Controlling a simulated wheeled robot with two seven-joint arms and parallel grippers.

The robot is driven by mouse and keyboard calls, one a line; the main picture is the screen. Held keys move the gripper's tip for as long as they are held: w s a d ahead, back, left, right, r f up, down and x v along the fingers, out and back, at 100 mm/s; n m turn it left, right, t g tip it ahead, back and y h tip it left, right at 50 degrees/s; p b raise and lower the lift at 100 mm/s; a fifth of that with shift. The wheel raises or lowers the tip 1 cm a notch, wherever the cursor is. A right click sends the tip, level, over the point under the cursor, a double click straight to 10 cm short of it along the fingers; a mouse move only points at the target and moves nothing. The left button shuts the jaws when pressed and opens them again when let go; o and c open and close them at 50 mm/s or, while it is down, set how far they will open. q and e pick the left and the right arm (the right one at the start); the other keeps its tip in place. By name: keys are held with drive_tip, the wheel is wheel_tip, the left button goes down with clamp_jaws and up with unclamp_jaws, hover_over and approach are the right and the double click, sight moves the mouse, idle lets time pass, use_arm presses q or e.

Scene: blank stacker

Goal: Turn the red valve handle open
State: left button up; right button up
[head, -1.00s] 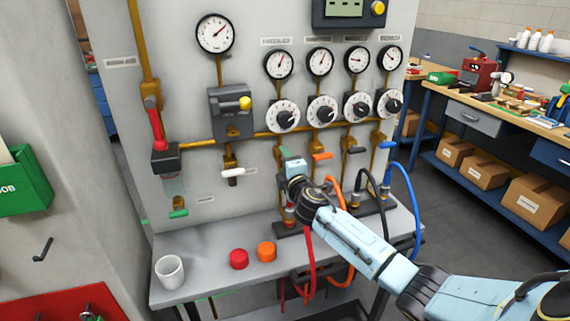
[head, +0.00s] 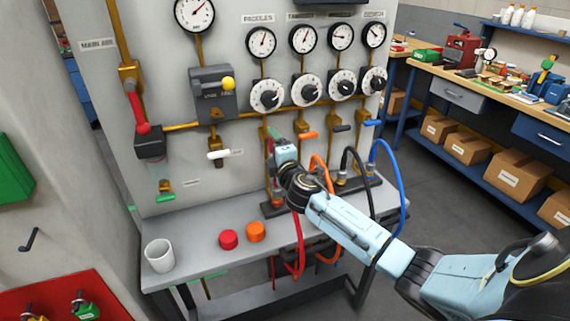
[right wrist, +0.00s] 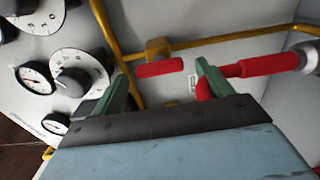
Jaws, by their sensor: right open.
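A short red valve handle (right wrist: 160,68) on a brass pipe fitting shows in the right wrist view, lying crosswise ahead of the gap between my fingers. In the head view my right gripper and wrist largely hide that spot. My right gripper (head: 273,140) is at the panel, left of the orange handle (head: 307,135). Its green fingers are open, with nothing held between them. In the right wrist view a thicker red hose end (right wrist: 265,66) is behind and beside the right finger; I cannot tell if they touch. My left gripper is not in view.
A longer red lever (head: 136,108) is on the pipe at the panel's left. White (head: 218,154), black and blue handles are also on the panel. Hoses hang at the shelf (head: 200,240), which bears a white cup (head: 160,255), a red cap (head: 228,239) and an orange cap (head: 256,231).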

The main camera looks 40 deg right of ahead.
drive_tip(key=v, duration=1)
drive_tip(key=shift+s, duration=0.2)
drive_tip(key=shift+a, duration=0.15)
